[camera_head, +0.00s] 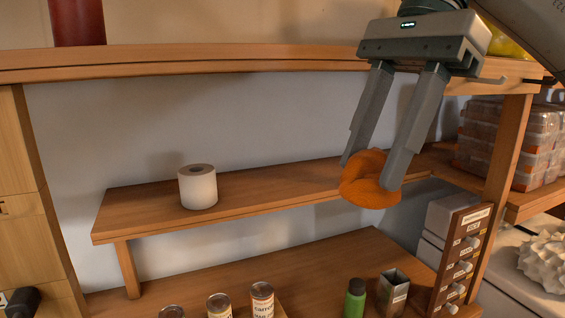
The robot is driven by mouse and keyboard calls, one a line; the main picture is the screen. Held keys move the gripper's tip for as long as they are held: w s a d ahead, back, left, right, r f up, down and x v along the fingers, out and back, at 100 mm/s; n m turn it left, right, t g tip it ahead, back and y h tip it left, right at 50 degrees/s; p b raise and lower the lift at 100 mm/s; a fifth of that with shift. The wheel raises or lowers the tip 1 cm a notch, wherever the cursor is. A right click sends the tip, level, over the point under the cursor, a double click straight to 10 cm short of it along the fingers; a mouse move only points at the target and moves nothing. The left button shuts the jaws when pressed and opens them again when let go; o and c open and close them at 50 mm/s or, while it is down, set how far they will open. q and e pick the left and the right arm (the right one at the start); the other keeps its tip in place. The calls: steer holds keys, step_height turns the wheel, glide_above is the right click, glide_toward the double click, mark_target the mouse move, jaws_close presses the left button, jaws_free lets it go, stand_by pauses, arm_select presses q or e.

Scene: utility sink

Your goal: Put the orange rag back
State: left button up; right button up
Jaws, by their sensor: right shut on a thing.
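The orange rag (366,186) is a bunched, soft lump in the right half of the head view. My right gripper (367,172) comes down from the top right, and its two long grey fingers are shut on the rag. The rag appears in front of the right part of a narrow wooden shelf (140,206). I cannot tell whether it touches the shelf or hangs in front of it. My left gripper does not show.
A white paper roll (197,188) stands on the narrow shelf. Several cans, such as one can (262,298), a green bottle (355,299) and a metal tin (393,290) stand below. A wooden post (495,180) and stacked boxes (510,140) are at right. An upper shelf (200,63) crosses above.

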steer(key=d+f+n+h, duration=0.1)
steer(key=d+f+n, duration=0.2)
steer(key=f, duration=1.1)
steer(key=w+d+f+n+g+h, duration=0.1)
steer(key=d+f+n, duration=0.3)
steer(key=f, duration=1.1)
steer(key=w+d+f+n+g+h, duration=0.1)
steer(key=f+n, duration=0.4)
steer(key=f, duration=0.9)
steer(key=shift+w+d+f+h, duration=0.15)
steer(key=shift+d+f+h, duration=0.3)
steer(key=shift+d, duration=0.7)
steer(key=shift+p, duration=0.3)
step_height(320, 180, down, 16)
steer(key=b, duration=1.6)
steer(key=shift+f, duration=0.15)
